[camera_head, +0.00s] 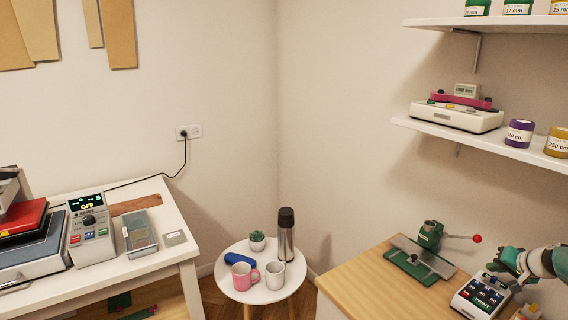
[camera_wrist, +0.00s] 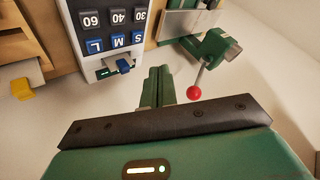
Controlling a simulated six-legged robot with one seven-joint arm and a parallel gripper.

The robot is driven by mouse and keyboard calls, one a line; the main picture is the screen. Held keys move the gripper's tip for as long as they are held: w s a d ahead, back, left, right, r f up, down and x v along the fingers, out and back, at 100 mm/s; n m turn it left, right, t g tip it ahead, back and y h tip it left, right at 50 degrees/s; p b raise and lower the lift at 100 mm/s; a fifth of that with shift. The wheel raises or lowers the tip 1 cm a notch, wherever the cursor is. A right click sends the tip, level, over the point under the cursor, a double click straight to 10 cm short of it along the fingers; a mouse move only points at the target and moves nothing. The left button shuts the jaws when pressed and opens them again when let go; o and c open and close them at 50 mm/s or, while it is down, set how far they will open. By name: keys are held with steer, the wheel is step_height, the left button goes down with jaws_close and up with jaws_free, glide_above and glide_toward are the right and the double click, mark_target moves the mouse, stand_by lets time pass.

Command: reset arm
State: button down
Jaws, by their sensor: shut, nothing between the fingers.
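My gripper (camera_wrist: 159,72) shows in the wrist view as two green fingers held together, with nothing between them. In the head view my arm reaches in from the right edge, and its end is over the wooden worktop (camera_head: 358,290), close to a white box with dark keys (camera_head: 474,297). In the wrist view a box with S, M, L and number labels (camera_wrist: 103,32) is beyond the fingers to the left, apart from them.
A green clamp tool with a red-knobbed lever (camera_head: 430,237) stands on the worktop; it also shows in the wrist view (camera_wrist: 214,48). A round table (camera_head: 234,288) holds mugs, a flask and a plant. Shelves (camera_head: 480,140) hang above right. A white desk (camera_head: 165,205) with devices is left.

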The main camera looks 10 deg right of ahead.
steer(key=w+a+r+n+g, duration=0.1)
steer(key=w+a+r+n, duration=0.15)
steer(key=a, duration=0.65)
steer(key=w+a+r+n+g, duration=0.1)
steer(key=w+a+r, duration=0.25)
steer(key=a, duration=0.55)
steer(key=s+a+r+n+g, duration=0.1)
steer(key=s+a+r, duration=0.15)
steer(key=a, duration=0.55)
steer(key=s+a+r+n+g, duration=0.1)
steer(key=a+r, duration=0.2)
steer(key=a, duration=0.6)
steer(key=s+a+r+n, duration=0.1)
steer(key=s+a+r, duration=0.1)
steer(key=s+a, duration=0.4)
steer(key=s+a+r+n, duration=0.1)
steer(key=s+a+r, duration=0.3)
steer(key=a, duration=0.5)
steer(key=s+a+f, duration=0.1)
steer(key=s+a, duration=0.2)
steer(key=s, duration=0.4)
steer(key=s+a+f+n, duration=0.1)
steer(key=s+a, duration=0.2)
steer(key=s, duration=0.4)
steer(key=shift+a+f+t, duration=0.3)
steer(key=shift+a+f, duration=0.05)
steer(key=shift+f, duration=0.05)
